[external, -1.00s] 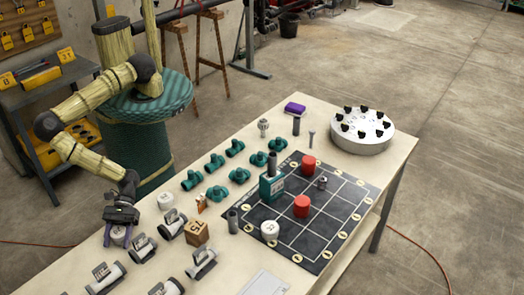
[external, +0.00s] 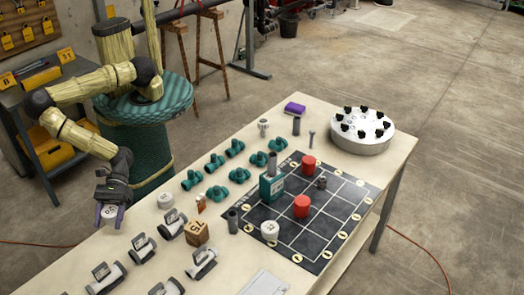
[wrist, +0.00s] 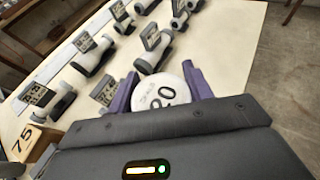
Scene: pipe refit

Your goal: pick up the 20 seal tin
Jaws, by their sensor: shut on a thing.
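The 20 seal tin is a white round tin with "20" on its top (wrist: 158,95). In the external view, the tin (external: 109,212) is at the left, between the purple fingers of my gripper (external: 110,216). My gripper (wrist: 160,90) is shut on it, with one finger on each side in the wrist view. The tin appears held above the table's left end. Its lower part is hidden in the wrist view.
Grey pipe fittings with printed tags (external: 142,247) stand close by on the table (external: 225,265). Another white tin (external: 165,200), a wooden block (external: 196,233) and green fittings (external: 214,163) are to the right. A dark gridded mat (external: 325,225) lies farther right.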

